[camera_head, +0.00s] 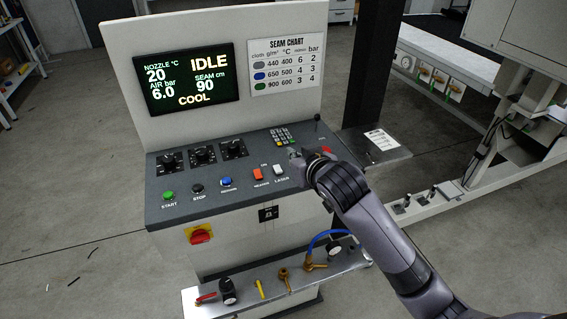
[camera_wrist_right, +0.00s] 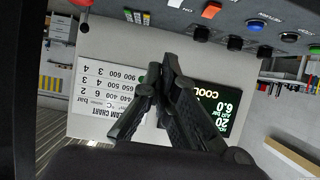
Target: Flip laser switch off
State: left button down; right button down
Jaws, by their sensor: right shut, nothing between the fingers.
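The white laser switch (camera_head: 278,170) sits on the sloped grey control panel (camera_head: 180,188), right of the orange heater switch (camera_head: 258,174). In the right wrist view, which is turned over, the white laser switch (camera_wrist_right: 175,3) shows at the top edge, partly cut off, beside the orange switch (camera_wrist_right: 211,10). My right gripper (camera_head: 296,157) is just right of and behind the laser switch in the head view, seemingly apart from it. Its fingers (camera_wrist_right: 164,75) are shut and empty. Which way the laser switch is tipped is too small to tell. My left gripper is not in view.
The screen (camera_head: 187,78) reads IDLE and COOL. Dials (camera_head: 203,155), a keypad (camera_head: 281,137) and the green (camera_head: 168,195), black (camera_head: 198,188) and blue (camera_head: 226,182) buttons share the panel. A red button (camera_head: 326,150) is beside my wrist. A shelf (camera_head: 275,283) with valves sticks out below.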

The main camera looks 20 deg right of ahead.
jog(key=p, duration=0.2)
send_over(282, 170)
notch_tip(282, 170, down, 4)
jog(key=shift+f, duration=0.25)
jog(key=f, duration=0.2)
jog(key=shift+s+f, duration=0.3)
jog(key=shift+s, duration=0.05)
jog(key=shift+s+f+p, duration=0.25)
jog(key=shift+f+p, duration=0.1)
jog(key=shift+f, duration=0.3)
